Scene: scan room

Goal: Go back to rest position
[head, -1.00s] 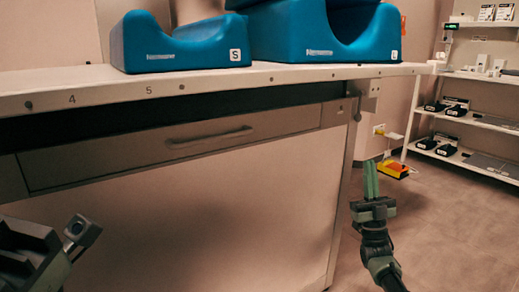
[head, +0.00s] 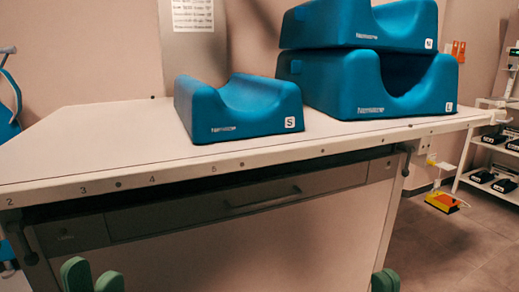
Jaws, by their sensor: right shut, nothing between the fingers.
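My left gripper (head: 93,280) shows only as two green fingertips at the bottom left of the head view. The tips stand apart with a gap between them, and no object shows there. My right gripper (head: 385,281) shows only as green fingertips at the bottom edge, right of centre. They are shut together and hold nothing. Both grippers are in front of the table and below its top (head: 90,150). The rest of both arms is out of frame.
A small blue head-rest block (head: 240,108) marked S stands on the table. Two larger blue blocks (head: 380,92) are stacked to its right. A drawer (head: 240,200) is under the tabletop. A shelf (head: 488,188) stands at the right, with open floor (head: 450,240) before it.

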